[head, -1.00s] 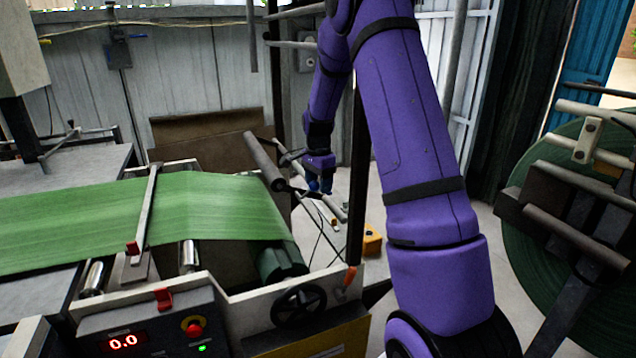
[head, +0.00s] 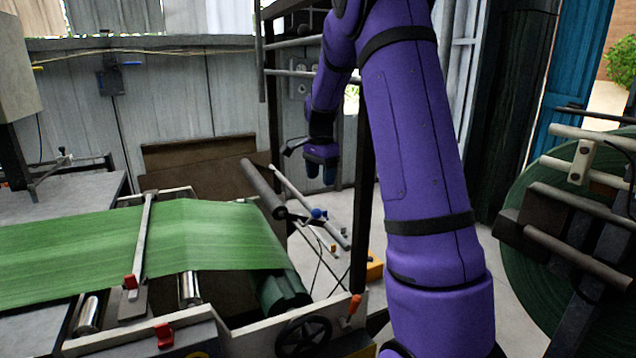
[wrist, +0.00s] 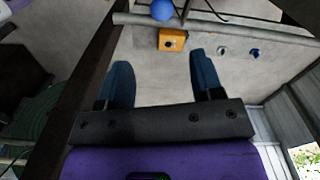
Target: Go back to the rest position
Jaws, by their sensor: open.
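The knob also shows in the wrist view (wrist: 162,10), beyond the fingers.
A machine with a green woven web (head: 150,235) stands at left. A dark upright post (head: 361,200) stands close right of my gripper. A yellow box (wrist: 172,40) is on the floor. A large green roll (head: 545,255) stands at right. Grey floor lies between.

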